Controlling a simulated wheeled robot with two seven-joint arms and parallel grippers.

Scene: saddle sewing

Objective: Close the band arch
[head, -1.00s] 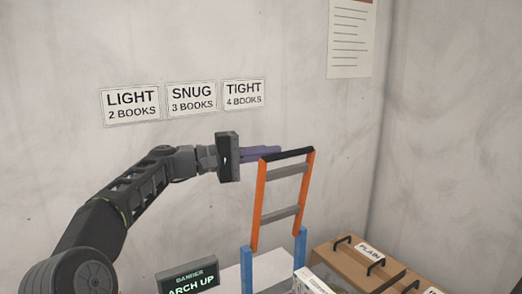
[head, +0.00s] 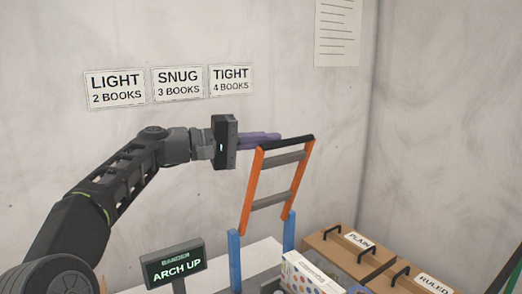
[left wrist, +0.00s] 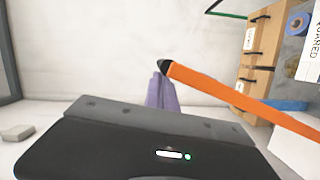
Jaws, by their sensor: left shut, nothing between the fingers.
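The band arch (head: 275,185) is an orange ladder-like frame with grey crossbars and a black top bar. It stands up from two blue posts and leans to the right in the head view. My left gripper (head: 277,136) is shut and empty, its purple fingers at the upper left of the arch, by the black top bar. In the left wrist view the fingers (left wrist: 160,92) lie beside the arch's black corner and orange side bar (left wrist: 235,97); I cannot tell whether they touch. The bander display (head: 174,265) reads ARCH UP. My right gripper is not in view.
A white bander table (head: 212,275) lies under the arch. A box with coloured dots (head: 312,271) stands at its right. Brown boxes labelled PLAIN (head: 345,252) and RULED (head: 415,280) stand farther right. Signs (head: 178,84) hang on the back wall. Space above the arch is clear.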

